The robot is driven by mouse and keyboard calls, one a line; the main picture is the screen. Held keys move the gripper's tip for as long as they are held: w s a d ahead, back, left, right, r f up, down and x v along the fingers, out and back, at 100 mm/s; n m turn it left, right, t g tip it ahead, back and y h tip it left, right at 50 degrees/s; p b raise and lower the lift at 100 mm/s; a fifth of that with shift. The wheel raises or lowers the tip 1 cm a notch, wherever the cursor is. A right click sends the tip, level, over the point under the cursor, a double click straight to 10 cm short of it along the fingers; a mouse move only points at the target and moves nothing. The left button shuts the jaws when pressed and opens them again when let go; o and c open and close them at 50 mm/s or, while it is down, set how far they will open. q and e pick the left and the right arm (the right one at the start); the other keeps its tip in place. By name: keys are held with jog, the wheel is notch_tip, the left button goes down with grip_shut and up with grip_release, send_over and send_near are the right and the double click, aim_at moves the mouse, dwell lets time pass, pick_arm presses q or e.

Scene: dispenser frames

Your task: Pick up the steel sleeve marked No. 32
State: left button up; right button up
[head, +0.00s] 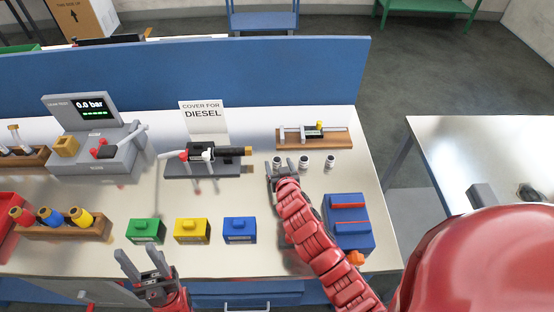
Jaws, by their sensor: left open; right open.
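Three small steel sleeves stand in a row on the bench in the head view: a left one (277,161), a middle one (303,163) and a right one (330,161). Their markings are too small to read, so I cannot tell which is No. 32. My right gripper (279,171) is open at the left sleeve, just on the near side of it in the picture. I cannot tell whether its fingers are around or touching that sleeve. My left gripper (141,264) is open and empty near the bench's front edge.
A wooden fixture (314,138) stands behind the sleeves. A clamped injector stand (203,170) is to their left. Green (146,230), yellow (192,230) and blue (239,230) boxes line the front. A blue case (349,235) lies right of my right arm.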

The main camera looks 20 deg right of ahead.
jog(key=shift+w+f, duration=0.3)
jog(key=shift+w, duration=0.35)
grip_shut()
